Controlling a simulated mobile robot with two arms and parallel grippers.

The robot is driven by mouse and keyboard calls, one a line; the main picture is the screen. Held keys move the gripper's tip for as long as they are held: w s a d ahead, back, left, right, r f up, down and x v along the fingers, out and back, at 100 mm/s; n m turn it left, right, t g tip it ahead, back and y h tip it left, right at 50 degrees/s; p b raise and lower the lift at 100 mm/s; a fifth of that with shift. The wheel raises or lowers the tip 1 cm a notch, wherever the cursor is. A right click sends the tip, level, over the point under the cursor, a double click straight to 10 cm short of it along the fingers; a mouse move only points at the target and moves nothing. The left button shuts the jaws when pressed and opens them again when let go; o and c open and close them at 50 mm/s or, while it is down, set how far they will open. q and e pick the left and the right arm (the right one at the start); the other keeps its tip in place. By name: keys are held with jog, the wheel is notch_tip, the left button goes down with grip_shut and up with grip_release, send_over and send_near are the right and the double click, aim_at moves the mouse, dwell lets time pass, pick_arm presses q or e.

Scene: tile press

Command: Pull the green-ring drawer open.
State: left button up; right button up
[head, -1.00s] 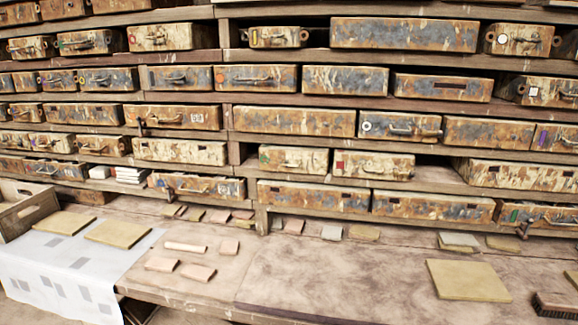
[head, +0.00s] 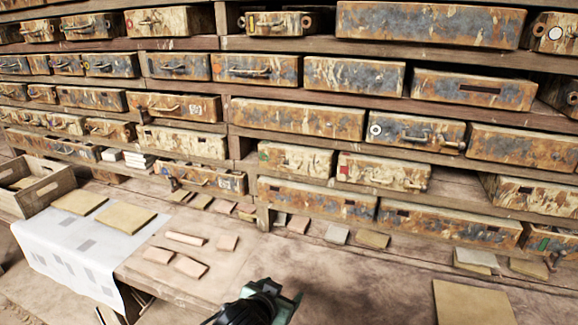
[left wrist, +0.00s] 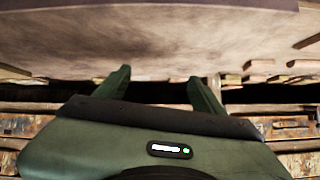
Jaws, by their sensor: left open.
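A wall of rusty, worn drawers fills the head view. I cannot make out a green ring for certain. One drawer (head: 297,160) above the bench has a small green mark at its left end and a handle. Another drawer (head: 560,245) at the lower right edge also has a green mark and is partly cut off. My left gripper (head: 286,300) is at the bottom of the head view, over the bench and apart from the drawers. In the left wrist view my left gripper (left wrist: 160,82) has its fingers apart, with nothing between them. My right gripper is not in view.
The bench (head: 350,290) runs below the drawers, with several small tiles along its back. A white cloth (head: 75,250) with tan slabs and a wooden crate (head: 45,195) are at the left. A larger tan slab (head: 470,305) lies at the lower right.

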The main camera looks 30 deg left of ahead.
pick_arm(q)
jog(key=w+a+r+t+y, duration=0.1)
jog(key=w+a+r+t, duration=0.25)
jog(key=w+r, duration=0.35)
jog(key=n+t, duration=0.2)
jog(key=t, duration=0.1)
send_near(289, 167)
jog(key=w+f, duration=0.2)
jog(key=shift+t+y, duration=0.25)
jog(key=shift+y, duration=0.15)
jog(key=x, duration=0.2)
jog(key=r+p+x, duration=0.1)
jog(key=x, duration=0.1)
jog(key=p+x, duration=0.1)
jog(key=x, duration=0.2)
jog(key=shift+w+a+r, duration=0.1)
jog(key=shift+a+r, duration=0.05)
jog(key=shift+w+a, duration=0.15)
jog(key=shift+w, duration=0.45)
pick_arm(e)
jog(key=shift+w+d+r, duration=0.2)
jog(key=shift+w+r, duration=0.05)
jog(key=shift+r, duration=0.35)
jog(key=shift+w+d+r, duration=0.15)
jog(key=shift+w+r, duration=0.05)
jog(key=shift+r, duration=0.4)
